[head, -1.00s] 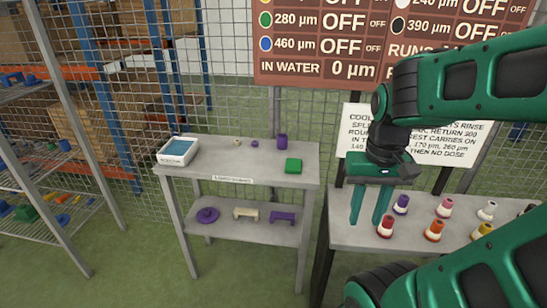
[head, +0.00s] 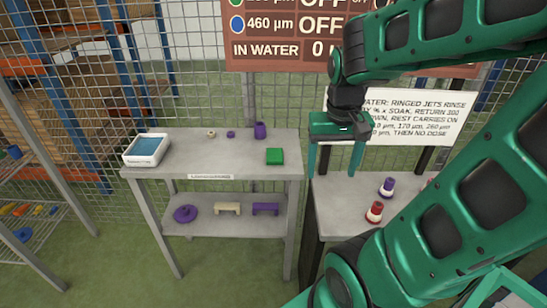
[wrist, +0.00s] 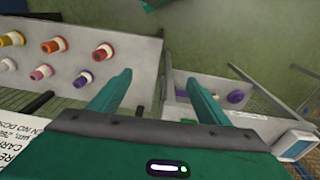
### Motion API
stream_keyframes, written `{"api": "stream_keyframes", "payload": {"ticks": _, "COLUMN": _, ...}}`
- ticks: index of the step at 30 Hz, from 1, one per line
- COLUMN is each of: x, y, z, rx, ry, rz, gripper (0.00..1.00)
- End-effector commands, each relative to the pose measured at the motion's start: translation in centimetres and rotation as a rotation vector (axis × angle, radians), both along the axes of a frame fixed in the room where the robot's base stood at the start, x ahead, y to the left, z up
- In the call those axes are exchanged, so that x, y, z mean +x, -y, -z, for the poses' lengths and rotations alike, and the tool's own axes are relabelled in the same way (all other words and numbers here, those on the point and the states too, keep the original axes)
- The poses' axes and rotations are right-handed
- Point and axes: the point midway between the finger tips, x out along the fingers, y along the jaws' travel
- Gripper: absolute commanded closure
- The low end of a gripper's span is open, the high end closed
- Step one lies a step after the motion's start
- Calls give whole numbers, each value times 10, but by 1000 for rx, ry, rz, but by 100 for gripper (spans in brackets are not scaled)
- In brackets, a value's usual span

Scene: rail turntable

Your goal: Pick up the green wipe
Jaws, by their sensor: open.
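The green wipe (head: 275,156) is a small green block-like piece lying on the top shelf of the grey left table (head: 230,165), near its right edge. My gripper (head: 334,172) is open and empty, with its two teal fingers pointing down, to the right of the wipe and apart from it, by the gap between the two tables. In the wrist view my gripper (wrist: 160,85) shows its fingers spread with nothing between them.
A white tray of blue liquid (head: 147,149) stands on the left table with a purple cylinder (head: 260,130) and small rings. Purple and cream pieces lie on its lower shelf. The right table (head: 340,205) holds red (head: 374,211) and purple (head: 388,187) jets. A mesh fence and sign stand behind.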

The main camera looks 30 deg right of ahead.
Motion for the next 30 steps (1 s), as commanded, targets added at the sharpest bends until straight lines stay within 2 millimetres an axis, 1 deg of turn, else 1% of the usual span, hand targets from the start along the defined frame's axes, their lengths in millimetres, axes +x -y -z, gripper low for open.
{"api": "stream_keyframes", "payload": {"ticks": 1, "x": 25, "y": 4, "z": 2, "rx": -21, "ry": 15, "rz": -2, "gripper": 30}}
{"api": "stream_keyframes", "payload": {"ticks": 2, "x": 41, "y": 6, "z": 3, "rx": -35, "ry": 30, "rz": 0, "gripper": 30}}
{"api": "stream_keyframes", "payload": {"ticks": 3, "x": 62, "y": 8, "z": 5, "rx": -51, "ry": 50, "rz": 1, "gripper": 30}}
{"api": "stream_keyframes", "payload": {"ticks": 5, "x": 93, "y": 11, "z": 8, "rx": -74, "ry": 82, "rz": 2, "gripper": 30}}
{"api": "stream_keyframes", "payload": {"ticks": 6, "x": 114, "y": 11, "z": 11, "rx": -87, "ry": 105, "rz": 2, "gripper": 30}}
{"api": "stream_keyframes", "payload": {"ticks": 8, "x": 143, "y": 11, "z": 16, "rx": -104, "ry": 137, "rz": 2, "gripper": 30}}
{"api": "stream_keyframes", "payload": {"ticks": 9, "x": 161, "y": 10, "z": 19, "rx": -113, "ry": 158, "rz": 1, "gripper": 30}}
{"api": "stream_keyframes", "payload": {"ticks": 12, "x": 200, "y": 7, "z": 27, "rx": -131, "ry": 205, "rz": 1, "gripper": 30}}
{"api": "stream_keyframes", "payload": {"ticks": 15, "x": 228, "y": 3, "z": 34, "rx": -140, "ry": 240, "rz": 0, "gripper": 30}}
{"api": "stream_keyframes", "payload": {"ticks": 18, "x": 245, "y": 0, "z": 38, "rx": -145, "ry": 263, "rz": 0, "gripper": 30}}
{"api": "stream_keyframes", "payload": {"ticks": 21, "x": 253, "y": 0, "z": 44, "rx": -147, "ry": 270, "rz": 1, "gripper": 30}}
{"api": "stream_keyframes", "payload": {"ticks": 23, "x": 255, "y": 2, "z": 51, "rx": -147, "ry": 271, "rz": 2, "gripper": 30}}
{"api": "stream_keyframes", "payload": {"ticks": 27, "x": 261, "y": 7, "z": 70, "rx": -146, "ry": 270, "rz": 3, "gripper": 30}}
{"api": "stream_keyframes", "payload": {"ticks": 30, "x": 265, "y": 10, "z": 81, "rx": -146, "ry": 270, "rz": 3, "gripper": 30}}
